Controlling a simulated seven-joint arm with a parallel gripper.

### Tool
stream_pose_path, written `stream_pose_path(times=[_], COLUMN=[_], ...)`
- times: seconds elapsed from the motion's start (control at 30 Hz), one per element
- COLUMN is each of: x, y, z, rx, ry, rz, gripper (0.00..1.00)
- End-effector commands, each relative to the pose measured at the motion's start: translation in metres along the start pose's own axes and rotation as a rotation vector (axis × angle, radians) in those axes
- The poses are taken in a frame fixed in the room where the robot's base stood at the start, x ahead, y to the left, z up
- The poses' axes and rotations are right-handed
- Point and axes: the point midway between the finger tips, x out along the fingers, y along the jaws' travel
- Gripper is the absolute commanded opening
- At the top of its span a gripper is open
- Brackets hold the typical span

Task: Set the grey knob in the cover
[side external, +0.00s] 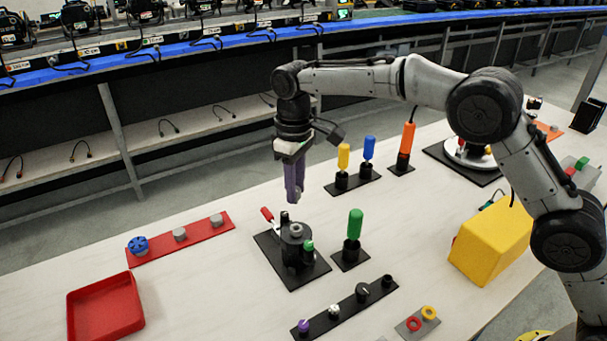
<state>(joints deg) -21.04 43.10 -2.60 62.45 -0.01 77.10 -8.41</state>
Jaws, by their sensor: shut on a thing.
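My gripper (294,190), with purple fingers pointing straight down, is in the middle of the side external view. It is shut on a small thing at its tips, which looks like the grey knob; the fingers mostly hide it. The tips are above a dark round can with its cover (295,230), apart from it by a small gap. The can stands upright on a black base plate (314,269). A greyish round part shows on top of the cover. A red-handled lever (267,214) and a green-topped part (308,246) are beside the can.
A red strip (205,229) with a blue wheel and grey pieces lies left. A black knob strip (346,306) lies in front. A green-handled tool (354,224) stands close right of the can. A red tray (104,307) and yellow block (490,245) lie farther out.

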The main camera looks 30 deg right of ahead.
Motion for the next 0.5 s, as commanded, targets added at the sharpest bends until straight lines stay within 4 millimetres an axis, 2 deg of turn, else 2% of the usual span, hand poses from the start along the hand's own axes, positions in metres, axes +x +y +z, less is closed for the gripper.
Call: stream_pose_path(times=[0.1, 0.5], x=[0.016, 0.042], y=[0.000, 0.000], z=[0.001, 0.001], rx=[0.000, 0.000], ry=[-0.002, -0.001], rz=[0.000, 0.000], gripper=[0.00, 0.00])
